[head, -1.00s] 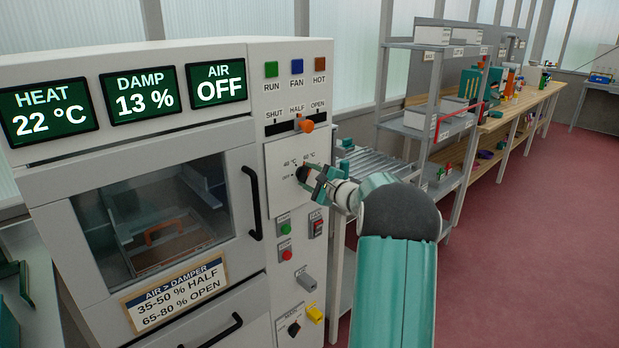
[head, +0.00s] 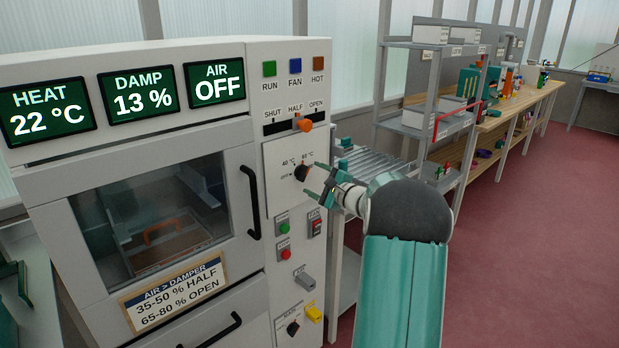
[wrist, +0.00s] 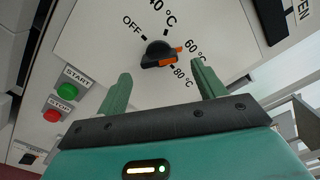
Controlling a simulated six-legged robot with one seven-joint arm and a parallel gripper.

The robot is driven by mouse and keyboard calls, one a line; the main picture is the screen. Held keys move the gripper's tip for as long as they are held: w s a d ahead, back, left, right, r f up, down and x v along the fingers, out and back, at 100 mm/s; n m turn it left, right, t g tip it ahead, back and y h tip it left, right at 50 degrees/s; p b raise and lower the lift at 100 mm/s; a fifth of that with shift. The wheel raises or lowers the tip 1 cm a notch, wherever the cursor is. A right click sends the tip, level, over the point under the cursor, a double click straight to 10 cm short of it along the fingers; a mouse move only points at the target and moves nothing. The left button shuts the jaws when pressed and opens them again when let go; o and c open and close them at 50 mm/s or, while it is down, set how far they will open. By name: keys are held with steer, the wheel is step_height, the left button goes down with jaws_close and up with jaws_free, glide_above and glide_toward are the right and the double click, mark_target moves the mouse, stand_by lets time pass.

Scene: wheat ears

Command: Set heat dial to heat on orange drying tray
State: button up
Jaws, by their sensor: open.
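The heat dial (head: 301,172) is a black knob with orange on it, on the dryer's white panel. In the wrist view the dial (wrist: 160,54) sits among OFF, 40, 60 and 80 °C marks. Its orange part points toward the 60–80 °C side; the exact mark is hard to tell. My gripper (head: 316,182) is open, just right of the dial and apart from it. In the wrist view my gripper's fingers (wrist: 162,88) stand apart, with nothing between them. An orange-edged item (head: 163,231), perhaps the tray, shows dimly behind the dryer window.
Displays (head: 140,95) read HEAT 22 °C, DAMP 13 %, AIR OFF. An orange damper slider (head: 304,124) is above the dial, near HALF. Green start (head: 283,228) and red stop (head: 285,253) buttons are below. A door handle (head: 251,203) is left; shelves (head: 428,130) stand right.

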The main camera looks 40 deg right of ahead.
steer(key=s, duration=1)
steer(key=shift+s+d, duration=0.1)
steer(key=a+r+n+g+y, duration=0.1)
steer(key=a+n+g+y, duration=0.3)
steer(key=a, duration=1.1)
steer(key=a+r+n+g+y, duration=0.15)
steer(key=a+n+g, duration=0.4)
steer(key=a, duration=1.05)
steer(key=s+a+f+n+g, duration=0.2)
steer(key=s+a+n+g, duration=0.1)
steer(key=s+a+n, duration=0.55)
steer(key=s+a+n+h, duration=0.2)
steer(key=s+h, duration=0.1)
steer(key=s, duration=0.3)
steer(key=s+a+n+h, duration=0.2)
steer(key=s+n+h, duration=0.1)
steer(key=s, duration=0.3)
steer(key=shift+s+a+f+n, duration=0.3)
steer(key=shift+s+a+f, duration=0.05)
steer(key=shift+s+f, duration=0.1)
